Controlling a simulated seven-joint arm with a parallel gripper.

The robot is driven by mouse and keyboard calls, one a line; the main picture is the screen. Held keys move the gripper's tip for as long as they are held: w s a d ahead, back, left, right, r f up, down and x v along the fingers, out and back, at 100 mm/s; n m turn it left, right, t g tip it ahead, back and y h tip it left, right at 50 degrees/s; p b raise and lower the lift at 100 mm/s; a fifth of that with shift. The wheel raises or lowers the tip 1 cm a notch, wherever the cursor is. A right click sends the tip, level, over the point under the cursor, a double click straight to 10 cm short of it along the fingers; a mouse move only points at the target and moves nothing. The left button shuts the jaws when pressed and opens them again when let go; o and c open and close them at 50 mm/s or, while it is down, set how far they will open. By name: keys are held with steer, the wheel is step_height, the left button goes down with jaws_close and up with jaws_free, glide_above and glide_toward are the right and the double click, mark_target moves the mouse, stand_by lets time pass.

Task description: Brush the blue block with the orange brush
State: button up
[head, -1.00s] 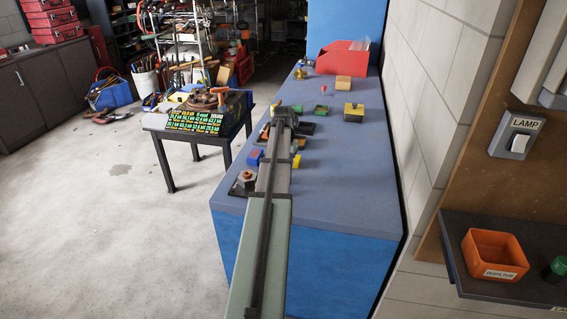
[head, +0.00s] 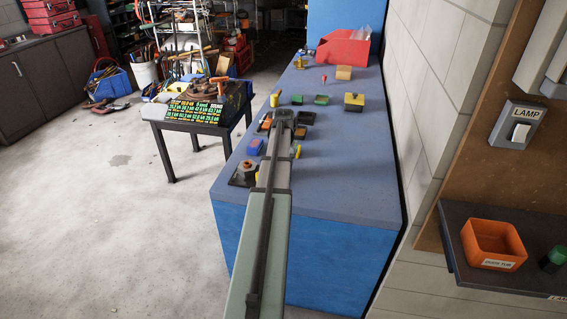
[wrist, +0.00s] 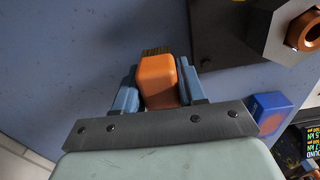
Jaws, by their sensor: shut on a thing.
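My gripper (wrist: 157,82) is shut on the orange brush (wrist: 158,84) in the wrist view. The brush's dark bristles show at its far end, between the blue fingers. The blue block (wrist: 271,113) lies to the right of the gripper, apart from it. In the head view the blue block (head: 255,146) sits on the bench near its left edge, just left of my arm. The gripper and brush are hidden behind my arm there.
A dark plate with a metal hex piece and copper ring (wrist: 305,30) is at the upper right of the wrist view. Several small blocks and trays, such as a yellow-topped block (head: 354,101), stand farther along the blue bench (head: 350,180).

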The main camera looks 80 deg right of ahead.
steer(key=shift+f, duration=0.45)
steer(key=o, duration=0.5)
steer(key=shift+f, duration=0.15)
steer(key=o, duration=0.5)
steer(key=c, duration=1.2)
steer(key=shift+r, duration=4)
